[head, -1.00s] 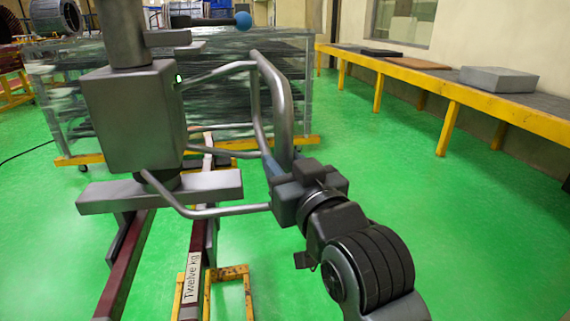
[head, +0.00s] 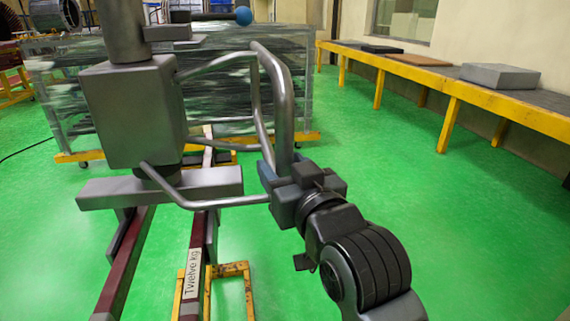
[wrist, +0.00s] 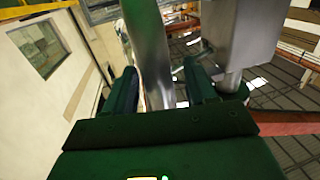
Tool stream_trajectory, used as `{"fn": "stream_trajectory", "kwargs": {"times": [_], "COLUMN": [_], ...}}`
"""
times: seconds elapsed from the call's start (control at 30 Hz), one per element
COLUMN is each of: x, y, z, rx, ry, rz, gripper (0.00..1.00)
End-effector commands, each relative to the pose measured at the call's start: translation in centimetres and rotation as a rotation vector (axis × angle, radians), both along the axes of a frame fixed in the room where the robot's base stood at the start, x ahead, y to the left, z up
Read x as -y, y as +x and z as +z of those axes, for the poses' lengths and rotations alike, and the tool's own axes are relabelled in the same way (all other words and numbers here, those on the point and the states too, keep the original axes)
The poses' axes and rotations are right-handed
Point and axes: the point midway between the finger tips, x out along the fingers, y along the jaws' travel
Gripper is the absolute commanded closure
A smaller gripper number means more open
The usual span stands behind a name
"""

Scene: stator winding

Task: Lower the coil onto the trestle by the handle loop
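The handle loop (head: 279,95) is bent grey tube, fixed to a grey box (head: 133,112) on an upright post. My gripper (head: 268,176) is at the loop's lower right corner, its fingers on either side of the tube; it looks shut on it. In the wrist view the tube (wrist: 150,50) runs between the two fingers (wrist: 162,88), with a thin bright strip beside the right finger. Below the box, a grey crossbeam (head: 215,181) sits over long dark red bars, apparently the coil (head: 196,232), labelled "Twelve kg". A yellow trestle (head: 245,268) stands low beside them. Contact between bars and trestle cannot be told.
A wrapped rack (head: 225,90) on a yellow base stands behind the hoist. A long yellow-framed bench (head: 490,100) runs along the right wall, carrying a grey block (head: 500,75) and flat boards. The green floor (head: 400,190) to the right is clear.

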Motion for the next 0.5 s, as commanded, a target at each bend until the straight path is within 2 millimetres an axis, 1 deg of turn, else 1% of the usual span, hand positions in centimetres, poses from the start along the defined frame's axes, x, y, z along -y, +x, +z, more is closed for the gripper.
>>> {"fn": "stream_trajectory", "kwargs": {"times": [0.03, 0.1, 0.33, 0.43, 0.5], "x": [0.0, 0.1, 0.1, 0.4, 0.9], "y": [0.0, 0.0, 0.0, -0.6, -1.4], "z": [0.1, 0.2, 0.4, 0.4, 0.3], "rx": [0.002, 0.004, 0.007, 0.007, 0.006], "ry": [0.001, 0.002, 0.002, 0.004, 0.004], "rz": [-0.001, -0.001, -0.001, -0.002, -0.002], "gripper": [0.39, 0.34, 0.34, 0.34, 0.34]}}
